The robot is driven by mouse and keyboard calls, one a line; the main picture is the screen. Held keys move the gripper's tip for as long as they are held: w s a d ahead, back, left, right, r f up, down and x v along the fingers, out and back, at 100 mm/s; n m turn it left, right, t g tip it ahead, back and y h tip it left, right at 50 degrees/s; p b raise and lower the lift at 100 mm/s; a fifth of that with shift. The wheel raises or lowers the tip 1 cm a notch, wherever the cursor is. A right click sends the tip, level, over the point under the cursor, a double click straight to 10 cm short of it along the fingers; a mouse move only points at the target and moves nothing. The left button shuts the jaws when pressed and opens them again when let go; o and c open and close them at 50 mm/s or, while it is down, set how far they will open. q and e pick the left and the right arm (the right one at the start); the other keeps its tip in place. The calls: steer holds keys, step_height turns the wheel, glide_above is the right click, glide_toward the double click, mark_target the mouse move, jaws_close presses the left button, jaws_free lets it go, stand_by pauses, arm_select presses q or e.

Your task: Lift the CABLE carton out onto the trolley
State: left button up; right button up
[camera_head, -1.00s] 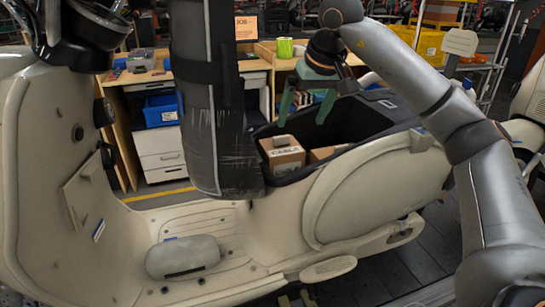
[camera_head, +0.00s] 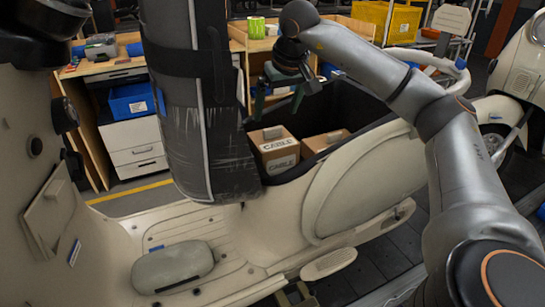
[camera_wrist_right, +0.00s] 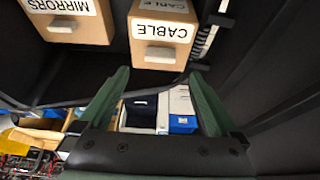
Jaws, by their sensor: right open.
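The CABLE carton (camera_head: 278,157) is a brown box with a white label and a pale handle strip. It sits upright in the dark open bin (camera_head: 352,108) of the cream scooter, behind the raised dark seat. In the right wrist view the CABLE carton (camera_wrist_right: 163,38) is upside down at top centre, just beyond the fingertips. My right gripper (camera_head: 280,102) has green fingers spread above the carton, with no contact visible. In the right wrist view the gripper (camera_wrist_right: 159,76) is open and empty. My left gripper is not visible. I cannot identify the trolley for certain.
A second carton (camera_head: 325,141) stands beside the CABLE one; its label reads MIRRORS (camera_wrist_right: 70,25) in the right wrist view. The raised seat (camera_head: 200,100) stands close on the left. Bin walls surround the cartons. Workbenches with a blue bin (camera_head: 132,103) are behind.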

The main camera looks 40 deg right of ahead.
mark_target(273, 128)
steer(key=x, duration=0.5)
steer(key=shift+s+f, duration=0.15)
steer(key=shift+s, duration=0.05)
steer(key=shift+c, duration=0.3)
jaws_close()
stand_by(0.4)
